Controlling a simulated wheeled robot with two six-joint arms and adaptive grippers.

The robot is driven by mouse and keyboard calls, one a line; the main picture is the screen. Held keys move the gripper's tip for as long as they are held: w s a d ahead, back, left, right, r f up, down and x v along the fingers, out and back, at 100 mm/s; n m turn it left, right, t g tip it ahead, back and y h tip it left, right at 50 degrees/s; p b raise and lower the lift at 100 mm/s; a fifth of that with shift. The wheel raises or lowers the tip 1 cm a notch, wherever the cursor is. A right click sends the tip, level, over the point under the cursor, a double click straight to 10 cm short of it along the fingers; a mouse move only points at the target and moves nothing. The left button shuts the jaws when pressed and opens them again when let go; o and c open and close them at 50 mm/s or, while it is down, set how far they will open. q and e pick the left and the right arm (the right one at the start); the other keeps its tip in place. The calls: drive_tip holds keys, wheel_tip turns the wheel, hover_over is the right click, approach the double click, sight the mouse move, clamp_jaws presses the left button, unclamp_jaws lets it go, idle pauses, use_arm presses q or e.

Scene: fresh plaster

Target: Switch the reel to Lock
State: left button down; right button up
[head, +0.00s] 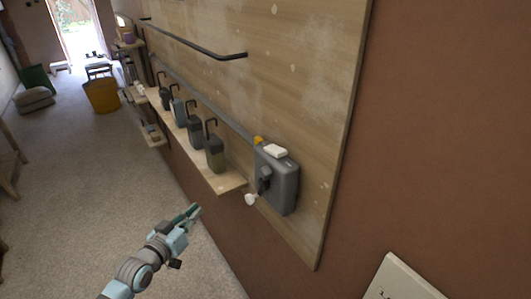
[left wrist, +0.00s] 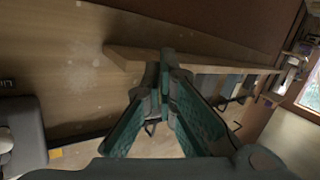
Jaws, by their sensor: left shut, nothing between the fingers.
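The reel is a dark grey box (head: 284,186) fixed near the lower right of the wooden board. It has a white piece on top, a dark grey part (head: 264,180) on its front, and a white knob (head: 250,199) at its lower left. I cannot read any Lock marking. In the left wrist view part of the grey reel (left wrist: 26,130) shows at the left edge. My left gripper (head: 194,211) is shut and empty, below and left of the reel, apart from it. Its green fingers (left wrist: 167,62) also show in the left wrist view. My right gripper is not seen.
A wooden shelf (head: 228,183) with several dark hooked containers (head: 215,153) runs left of the reel. A dark rail (head: 200,46) crosses the wooden board (head: 310,90) above. A pale panel (head: 400,283) is at lower right. The carpet (head: 90,190) is open at left.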

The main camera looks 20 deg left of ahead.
use_arm(q)
drive_tip(key=d+r+m+t+h, duration=0.1)
drive_tip(key=d+r+t+h, duration=0.2)
drive_tip(key=r, duration=0.8)
drive_tip(key=m+g+h+b, duration=0.1)
drive_tip(key=m+h, duration=0.4)
drive_tip(key=h, duration=0.3)
approach(288, 130)
drive_tip(key=s+a+r, duration=0.2)
drive_tip(key=s+a, duration=0.2)
drive_tip(key=shift+w+a+r, duration=0.1)
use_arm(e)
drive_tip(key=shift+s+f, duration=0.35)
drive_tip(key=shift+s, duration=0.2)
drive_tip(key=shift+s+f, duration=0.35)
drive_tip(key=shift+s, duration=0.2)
use_arm(q)
drive_tip(key=p+x, duration=0.1)
drive_tip(key=x, duration=0.9)
drive_tip(key=shift+r, duration=0.15)
drive_tip(key=f, duration=0.1)
drive_tip(key=d+f, duration=0.1)
drive_tip(key=f, duration=0.1)
drive_tip(key=shift+f+b, duration=0.15)
drive_tip(key=shift+b, duration=0.25)
drive_tip(key=shift+s+a+f, duration=0.15)
drive_tip(key=shift+s+f, duration=0.2)
drive_tip(key=shift+f, duration=0.15)
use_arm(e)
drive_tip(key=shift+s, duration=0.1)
